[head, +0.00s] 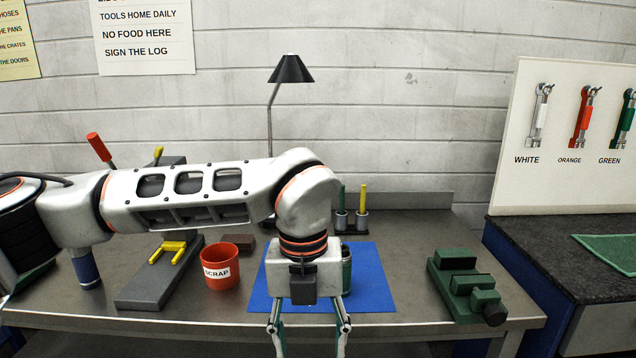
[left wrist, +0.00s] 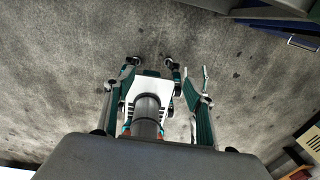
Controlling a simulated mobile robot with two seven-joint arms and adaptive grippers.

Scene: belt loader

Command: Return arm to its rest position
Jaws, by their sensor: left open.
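My left arm comes in from the left in the head view and reaches across the bench, its wrist bent downward. My left gripper (head: 309,328) points down at the bench's front edge, in front of the blue mat (head: 375,285). Its two fingers are apart, with nothing seen between them. In the left wrist view the fingers show spread above grey floor. My right gripper is in neither view.
A green can (head: 347,272) stands on the mat, partly hidden behind my wrist. A red SCRAP cup (head: 220,272), a grey fixture with yellow clamps (head: 150,287) and a desk lamp (head: 290,70) are around my arm. A green vise (head: 467,285) sits at right.

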